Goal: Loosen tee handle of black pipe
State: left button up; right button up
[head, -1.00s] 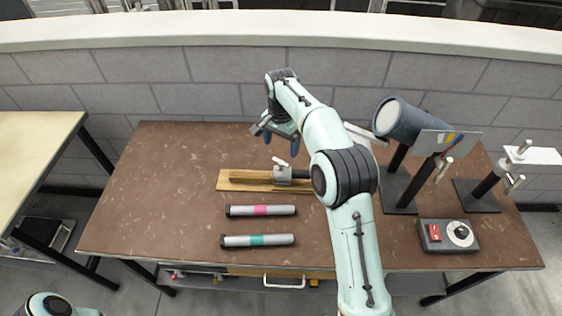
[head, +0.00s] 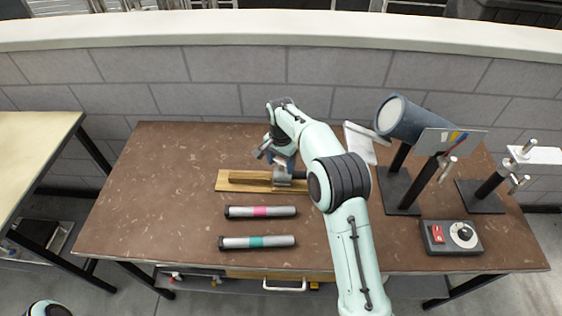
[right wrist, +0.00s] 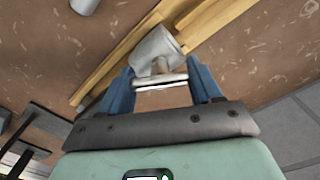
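The grey metal clamp (head: 283,181) sits on a wooden board (head: 228,186) at mid-table. A short dark stretch of the black pipe (head: 299,175) shows right of it; my right arm hides the rest. In the right wrist view the clamp (right wrist: 155,50) carries a silver tee handle (right wrist: 160,81). My right gripper (head: 279,161) is above the clamp. Its blue fingers (right wrist: 162,84) stand apart at the two ends of the handle's bar; I cannot tell whether they touch it. My left gripper is not in view.
Two grey tubes, one with a pink band (head: 260,212) and one with a teal band (head: 258,242), lie in front. A dark cylinder on a stand (head: 401,118), a control box (head: 450,237) and another stand (head: 489,187) are at right. The table's left side is clear.

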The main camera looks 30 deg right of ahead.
jog(key=shift+c, duration=1.3)
jog(key=shift+r, duration=0.1)
jog(key=n+p, duration=0.2)
jog(key=n, duration=0.1)
jog(key=shift+n, duration=0.3)
jog(key=shift+w+n, duration=0.1)
jog(key=shift+n, duration=0.5)
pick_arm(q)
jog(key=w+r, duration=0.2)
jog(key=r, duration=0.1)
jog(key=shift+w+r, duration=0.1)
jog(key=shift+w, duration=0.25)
pick_arm(e)
jog(key=o, duration=1.1)
jog(key=shift+c, duration=0.2)
